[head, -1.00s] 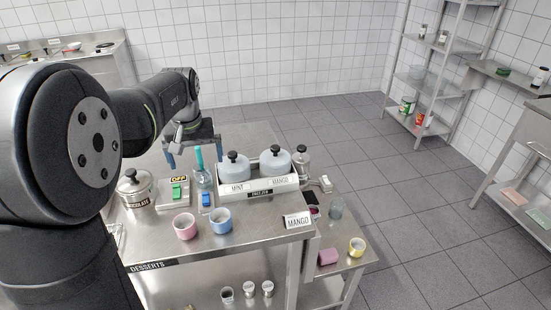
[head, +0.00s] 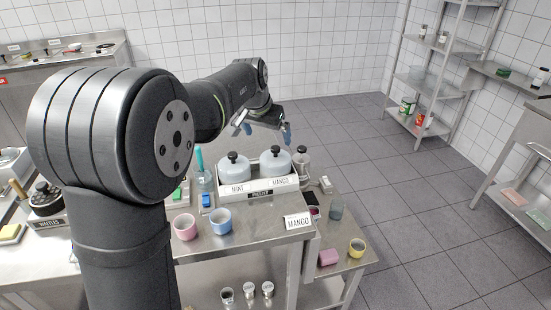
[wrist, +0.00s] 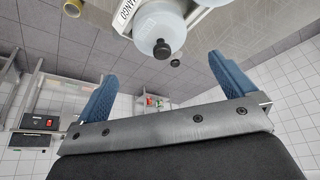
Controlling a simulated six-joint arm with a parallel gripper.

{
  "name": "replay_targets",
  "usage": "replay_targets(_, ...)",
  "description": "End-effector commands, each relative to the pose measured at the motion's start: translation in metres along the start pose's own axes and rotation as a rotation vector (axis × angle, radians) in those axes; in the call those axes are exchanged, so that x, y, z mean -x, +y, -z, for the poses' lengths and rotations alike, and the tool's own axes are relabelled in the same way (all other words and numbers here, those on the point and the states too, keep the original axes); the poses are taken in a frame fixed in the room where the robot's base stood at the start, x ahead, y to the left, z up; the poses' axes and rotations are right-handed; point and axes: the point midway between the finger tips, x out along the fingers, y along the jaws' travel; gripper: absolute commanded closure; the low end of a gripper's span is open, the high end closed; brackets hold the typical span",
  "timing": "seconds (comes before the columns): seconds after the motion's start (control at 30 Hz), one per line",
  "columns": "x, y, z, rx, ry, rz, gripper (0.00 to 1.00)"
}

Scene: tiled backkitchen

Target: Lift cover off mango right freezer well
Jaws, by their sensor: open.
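The freezer (head: 260,194) is a white box on the steel counter with two wells, labelled MINT and MANGO. The mango cover (head: 274,167), a pale grey dome with a black knob, sits on the right well. The mint cover (head: 233,174), of the same kind, sits on the left well. My gripper (head: 264,136) is open and empty, above and behind the freezer. In the wrist view, a pale cover with a black knob (wrist: 160,30) lies ahead, beyond the spread blue fingers and apart from them; the wells' insides are hidden.
A steel canister (head: 302,160) stands close right of the freezer. A teal-handled tool in a jar (head: 203,176) stands to its left. A pink cup (head: 185,227), a blue cup (head: 220,220) and a MANGO sign (head: 298,221) are in front. The air above the covers is clear.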

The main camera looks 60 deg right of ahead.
Motion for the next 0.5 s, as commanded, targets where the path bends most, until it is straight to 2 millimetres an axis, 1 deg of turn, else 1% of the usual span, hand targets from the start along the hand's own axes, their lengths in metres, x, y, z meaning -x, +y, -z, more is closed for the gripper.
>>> replay_targets(0.03,-0.013,0.000,-0.001,0.001,-0.004,-0.001,0.00)
replay_targets(0.2,-0.047,0.000,-0.001,0.002,-0.004,-0.001,0.00)
replay_targets(0.33,-0.062,0.000,-0.001,0.002,-0.002,0.000,0.00)
replay_targets(0.5,-0.069,0.000,0.000,0.002,0.000,0.000,0.00)
